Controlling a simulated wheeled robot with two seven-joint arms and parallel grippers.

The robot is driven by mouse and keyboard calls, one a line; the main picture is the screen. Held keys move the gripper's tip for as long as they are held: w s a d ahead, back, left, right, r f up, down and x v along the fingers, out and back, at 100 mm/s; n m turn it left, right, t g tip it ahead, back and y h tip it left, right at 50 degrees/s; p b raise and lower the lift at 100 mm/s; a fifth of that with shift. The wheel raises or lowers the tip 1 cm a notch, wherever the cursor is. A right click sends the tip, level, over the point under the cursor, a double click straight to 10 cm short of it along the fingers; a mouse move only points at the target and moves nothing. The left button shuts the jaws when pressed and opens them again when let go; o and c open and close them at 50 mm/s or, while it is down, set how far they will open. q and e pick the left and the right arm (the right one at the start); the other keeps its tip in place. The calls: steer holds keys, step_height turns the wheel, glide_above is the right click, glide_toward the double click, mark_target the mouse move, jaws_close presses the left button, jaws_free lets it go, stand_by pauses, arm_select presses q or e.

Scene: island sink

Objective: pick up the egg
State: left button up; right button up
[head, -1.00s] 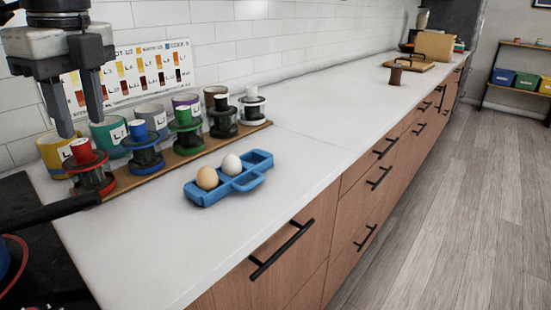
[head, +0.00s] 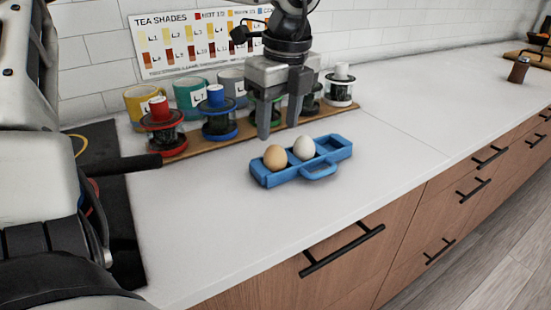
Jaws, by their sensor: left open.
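A brown egg (head: 274,157) and a white egg (head: 304,148) sit side by side in a blue egg holder (head: 341,148) on the white counter. The holder's right-hand part looks empty. My left gripper (head: 278,132) is open and empty, with its fingers pointing down. In the picture it stands just above and behind the eggs, in front of the row of jars; its exact height over the counter is hard to tell. It hides part of that row. My right gripper does not show.
A wooden board (head: 198,143) behind the holder carries several lidded jars, such as a red one (head: 163,129) and a blue one (head: 218,118). Mugs (head: 189,92) stand behind. A dark pan handle (head: 128,163) reaches in at left. The counter in front and right is clear.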

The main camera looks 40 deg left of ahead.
mark_target(276, 146)
arm_select(q)
step_height(276, 146, down, 4)
steer(key=shift+s+a+f, duration=0.15)
steer(key=shift+f, duration=0.55)
steer(key=c, duration=0.4)
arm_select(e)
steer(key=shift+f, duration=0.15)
arm_select(q)
steer(key=shift+r, duration=0.15)
